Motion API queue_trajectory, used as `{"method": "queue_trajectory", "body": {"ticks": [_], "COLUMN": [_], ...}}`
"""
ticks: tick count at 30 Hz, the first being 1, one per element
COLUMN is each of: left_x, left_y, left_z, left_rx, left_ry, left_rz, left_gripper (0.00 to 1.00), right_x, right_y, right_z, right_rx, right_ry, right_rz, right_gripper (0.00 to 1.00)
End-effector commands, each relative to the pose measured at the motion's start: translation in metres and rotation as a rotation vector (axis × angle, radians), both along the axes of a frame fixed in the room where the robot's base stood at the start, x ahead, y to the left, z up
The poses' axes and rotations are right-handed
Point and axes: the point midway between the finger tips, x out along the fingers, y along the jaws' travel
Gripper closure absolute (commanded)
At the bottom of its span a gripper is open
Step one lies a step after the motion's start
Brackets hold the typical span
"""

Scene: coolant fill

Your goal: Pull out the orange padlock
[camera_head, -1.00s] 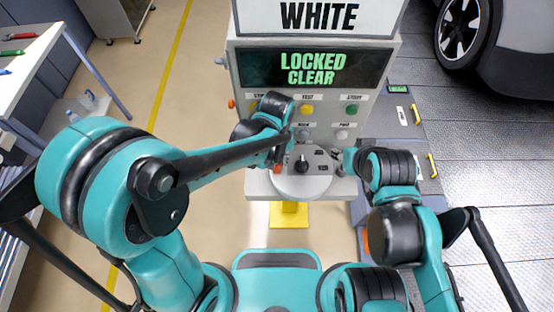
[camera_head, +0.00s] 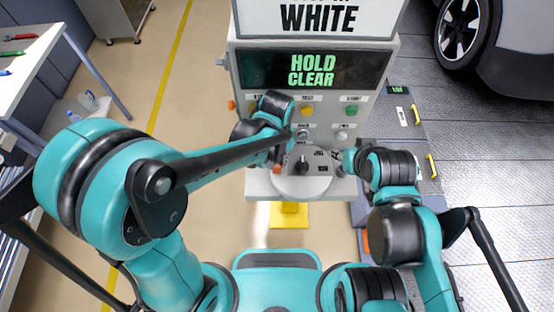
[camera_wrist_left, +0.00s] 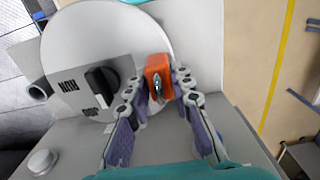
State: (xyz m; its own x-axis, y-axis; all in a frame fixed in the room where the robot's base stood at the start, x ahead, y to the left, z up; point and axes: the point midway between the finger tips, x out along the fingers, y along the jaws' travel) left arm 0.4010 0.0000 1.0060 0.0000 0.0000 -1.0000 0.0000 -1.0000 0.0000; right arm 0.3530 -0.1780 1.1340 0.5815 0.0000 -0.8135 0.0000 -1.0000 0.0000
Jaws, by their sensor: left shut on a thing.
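The orange padlock (camera_wrist_left: 158,74) sits beside the black main knob (camera_wrist_left: 101,87) on the round grey disc (camera_wrist_left: 150,25) in the left wrist view. My left gripper (camera_wrist_left: 160,88) has one finger on each side of the padlock and is shut on it. In the head view my left gripper (camera_head: 284,160) is at the console's lower front, left of the knob (camera_head: 302,165), and mostly hides the padlock. My right gripper (camera_head: 345,158) is at the right of the disc; its fingers are too small to tell open or shut.
The console (camera_head: 390,70) has a screen (camera_head: 312,69) reading HOLD CLEAR, above several coloured buttons. A table (camera_head: 35,55) with tools stands at the left. A car (camera_head: 525,50) stands at the right. The floor left of the console is clear.

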Motion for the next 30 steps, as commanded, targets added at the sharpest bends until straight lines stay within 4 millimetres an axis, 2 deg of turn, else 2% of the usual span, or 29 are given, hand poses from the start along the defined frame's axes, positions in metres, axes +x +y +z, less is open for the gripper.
{"method": "queue_trajectory", "body": {"ticks": [30], "left_x": [0.000], "left_y": [0.000], "left_z": [0.050], "left_rx": [0.000], "left_ry": [0.000], "left_rz": [0.000], "left_gripper": [0.97], "right_x": [0.000], "right_y": [0.000], "right_z": [0.038], "right_rx": [0.000], "right_ry": [0.000], "right_rz": [0.000], "right_gripper": [0.60]}}
